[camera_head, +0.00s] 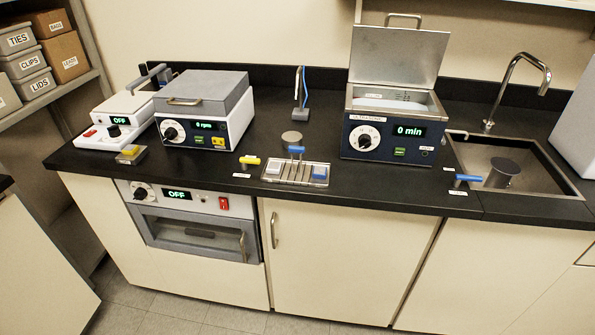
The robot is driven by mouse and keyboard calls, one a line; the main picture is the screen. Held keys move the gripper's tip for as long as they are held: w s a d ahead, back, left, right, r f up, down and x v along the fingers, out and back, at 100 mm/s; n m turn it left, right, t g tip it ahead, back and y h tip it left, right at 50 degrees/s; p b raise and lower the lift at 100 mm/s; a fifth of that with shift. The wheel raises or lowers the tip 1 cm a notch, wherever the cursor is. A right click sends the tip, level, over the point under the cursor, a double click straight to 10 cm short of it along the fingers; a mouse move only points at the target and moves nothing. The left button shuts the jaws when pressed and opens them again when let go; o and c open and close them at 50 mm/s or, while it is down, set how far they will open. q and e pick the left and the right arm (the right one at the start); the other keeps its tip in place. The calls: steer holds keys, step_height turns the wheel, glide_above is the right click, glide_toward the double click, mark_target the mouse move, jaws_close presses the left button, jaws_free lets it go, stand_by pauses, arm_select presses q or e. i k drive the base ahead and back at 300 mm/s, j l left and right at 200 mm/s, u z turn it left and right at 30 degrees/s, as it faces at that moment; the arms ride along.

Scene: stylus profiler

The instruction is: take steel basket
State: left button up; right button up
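I cannot pick out a steel basket with certainty. A shallow metal tray (270,179) with thin bars lies near the counter's front edge. It carries a pale block (273,168) at its left and a blue block (320,172) at its right. A blue-topped piece (296,150) stands at its back edge. The ultrasonic bath (354,153), with a display reading 0 min, has its metal lid (399,55) raised. Its basin shows a pale surface (391,103); no basket is distinct there. Neither of my grippers is in view.
A sink (555,180) with a tap (517,75) holds a grey round object (503,172). A blue-handled piece (466,178) and a yellow-handled piece (250,160) are near the front edge. A grey-lidded device (204,105) stands left.

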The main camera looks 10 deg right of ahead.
mark_target(293, 172)
steer(key=i+j+z, duration=0.25)
steer(key=j, duration=0.4)
steer(key=i+j+z, duration=0.1)
steer(key=i+j, duration=0.15)
steer(key=j, duration=0.15)
steer(key=i+j+z, duration=0.1)
steer(key=j, duration=0.25)
